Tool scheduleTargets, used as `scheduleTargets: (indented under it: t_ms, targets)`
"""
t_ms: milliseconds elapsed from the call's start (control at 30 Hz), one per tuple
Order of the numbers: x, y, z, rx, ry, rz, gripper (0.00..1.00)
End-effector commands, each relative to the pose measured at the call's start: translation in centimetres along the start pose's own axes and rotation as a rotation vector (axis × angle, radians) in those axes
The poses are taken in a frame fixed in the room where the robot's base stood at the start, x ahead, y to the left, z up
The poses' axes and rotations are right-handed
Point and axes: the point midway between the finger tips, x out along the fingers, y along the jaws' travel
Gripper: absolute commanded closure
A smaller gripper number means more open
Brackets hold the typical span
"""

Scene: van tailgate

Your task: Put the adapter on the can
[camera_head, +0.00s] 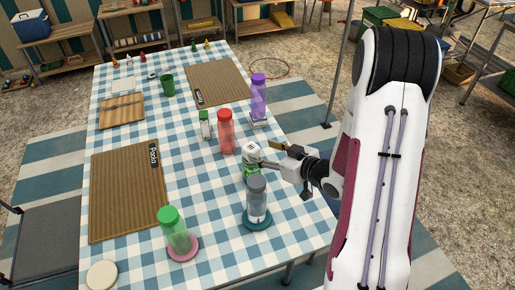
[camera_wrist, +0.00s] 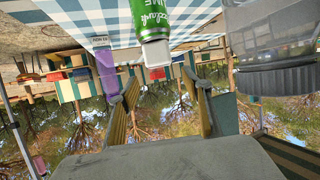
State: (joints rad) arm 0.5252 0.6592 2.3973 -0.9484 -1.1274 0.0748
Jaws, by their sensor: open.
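A green can (camera_head: 251,170) stands on the checkered cloth near the table's right side, partly hidden by my gripper. A small white block-like piece, apparently the adapter (camera_head: 251,150), sits on top of it. In the wrist view, which is upside down, the green can (camera_wrist: 150,18) with its lettering shows at the top, with the white adapter (camera_wrist: 156,53) against its end. Whether it is fully seated I cannot tell. My gripper (camera_head: 263,153) is open beside the adapter; in the wrist view its fingertips (camera_wrist: 161,76) are apart with nothing held between them.
A grey bottle (camera_head: 256,193) on a teal coaster stands close in front of the can. A red bottle (camera_head: 226,133), a green-and-white carton (camera_head: 205,124) and a purple bottle (camera_head: 258,97) stand behind. A green-capped bottle (camera_head: 173,228) is at front left. The cloth's middle is clear.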

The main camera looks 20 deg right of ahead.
Motion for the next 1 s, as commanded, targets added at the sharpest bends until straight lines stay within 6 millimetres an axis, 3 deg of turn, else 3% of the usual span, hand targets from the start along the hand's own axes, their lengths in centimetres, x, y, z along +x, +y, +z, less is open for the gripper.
scheduleTargets:
  t_ms: [200, 400, 1000]
  targets:
    - [-2.6, 0.1, 0.0, 0.001, 0.000, 0.002, 0.51]
    - [-3.8, 0.0, 0.0, 0.001, 0.000, 0.001, 0.51]
    - [-4.0, 0.0, 0.0, 0.000, 0.000, 0.000, 0.51]
